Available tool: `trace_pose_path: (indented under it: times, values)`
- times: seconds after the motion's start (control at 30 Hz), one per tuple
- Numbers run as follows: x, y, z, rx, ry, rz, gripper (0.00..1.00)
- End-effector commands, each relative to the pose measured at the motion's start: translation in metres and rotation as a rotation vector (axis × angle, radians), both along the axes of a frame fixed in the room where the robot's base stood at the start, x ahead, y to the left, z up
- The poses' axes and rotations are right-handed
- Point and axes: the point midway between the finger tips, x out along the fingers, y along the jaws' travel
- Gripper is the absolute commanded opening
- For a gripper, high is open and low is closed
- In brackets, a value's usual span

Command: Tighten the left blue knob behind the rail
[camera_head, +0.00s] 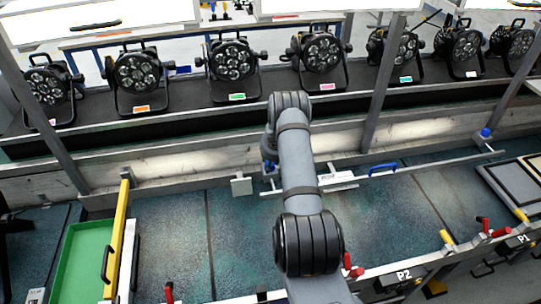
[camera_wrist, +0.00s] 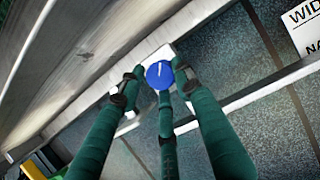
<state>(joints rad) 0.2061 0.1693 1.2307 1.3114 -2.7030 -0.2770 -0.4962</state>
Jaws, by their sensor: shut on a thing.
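The left blue knob (camera_wrist: 159,75) is a round blue cap with a white line on its top, in the middle of the wrist view. My gripper (camera_wrist: 158,84) has green fingers with dark tips, closed around the knob. In the head view, a bit of blue at the knob's place (camera_head: 268,166) shows beside my arm, which hides most of the gripper. The metal rail (camera_head: 431,163) runs to the right from there, and a second blue knob (camera_head: 486,132) stands near its right end.
A blue handle (camera_head: 382,169) sits on the rail to the right of my arm. Several par cans (camera_head: 231,60) stand on the shelf behind. A green tray (camera_head: 82,262) with a yellow bar (camera_head: 117,238) is at the left. Slanting metal posts (camera_head: 382,80) rise at the back.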

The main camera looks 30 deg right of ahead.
Motion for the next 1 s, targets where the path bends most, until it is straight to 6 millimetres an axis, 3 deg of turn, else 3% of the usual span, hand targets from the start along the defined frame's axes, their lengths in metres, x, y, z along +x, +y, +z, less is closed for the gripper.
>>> trace_pose_path:
  times: [0.03,0.7,0.73,1.0]
  values:
    - [0.0070,-0.0022,0.0119,-0.008,-0.019,-0.023,0.08]
    - [0.0081,-0.0050,0.0071,-0.010,-0.023,-0.090,0.07]
    - [0.0081,-0.0051,0.0071,-0.010,-0.023,-0.090,0.35]
    - [0.0054,-0.0045,0.0046,-0.008,-0.017,-0.090,0.50]
